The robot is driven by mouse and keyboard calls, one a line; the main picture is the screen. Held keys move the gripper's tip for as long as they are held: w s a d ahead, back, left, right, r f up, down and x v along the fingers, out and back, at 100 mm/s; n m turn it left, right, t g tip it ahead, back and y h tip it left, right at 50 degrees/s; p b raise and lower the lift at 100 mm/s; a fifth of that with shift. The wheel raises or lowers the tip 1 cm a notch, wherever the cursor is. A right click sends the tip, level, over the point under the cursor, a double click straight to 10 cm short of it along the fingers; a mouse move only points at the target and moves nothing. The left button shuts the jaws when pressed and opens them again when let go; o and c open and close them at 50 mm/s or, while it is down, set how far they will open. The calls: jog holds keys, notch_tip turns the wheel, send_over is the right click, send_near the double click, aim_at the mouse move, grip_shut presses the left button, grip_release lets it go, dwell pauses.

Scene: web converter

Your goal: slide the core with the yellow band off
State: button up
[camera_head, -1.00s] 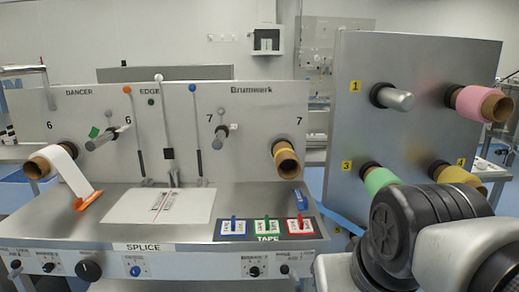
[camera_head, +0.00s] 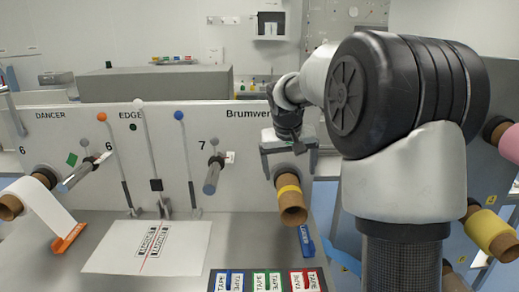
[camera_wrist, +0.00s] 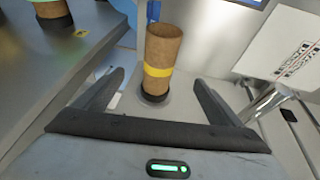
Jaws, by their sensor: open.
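The brown cardboard core with the yellow band (camera_head: 291,207) sits on a spindle at the right of the front panel, its open end facing out. In the wrist view the core (camera_wrist: 164,50) stands between and beyond my fingertips, its band near the lower end by the dark spindle base. My gripper (camera_head: 288,168) is open behind and above the core, close to the panel. In the wrist view my gripper (camera_wrist: 159,80) has a finger on either side of the core, with visible gaps; I see no contact.
A white web roll (camera_head: 45,205) hangs at the left, and a bare spindle (camera_head: 212,176) is left of the core. A yellow roll (camera_head: 490,232) and a pink roll (camera_head: 510,142) are on the right panel. A tape tray (camera_head: 268,280) lies on the table below.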

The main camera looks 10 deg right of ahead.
jog(key=w, duration=0.1)
jog(key=p, duration=0.1)
send_near(293, 216)
jog(key=w+f, duration=0.1)
jog(key=w, duration=0.1)
jog(key=w+d+f, duration=0.1)
jog(key=w+f, duration=0.1)
jog(key=w+d+f, duration=0.1)
jog(key=w+f, duration=0.1)
jog(key=w, duration=0.1)
jog(key=shift+w+d, duration=0.1)
jog(key=shift+r, duration=0.1)
jog(key=c, duration=1.5)
jog(key=shift+o, duration=0.2)
jog(key=shift+s+a+b, duration=0.25)
jog(key=shift+s+b, duration=0.45)
jog(key=shift+s, duration=0.55)
jog(key=shift+s+a+b, duration=0.25)
jog(key=shift+s+b, duration=0.4)
jog(key=shift+s, duration=0.6)
jog(key=shift+s, duration=0.1)
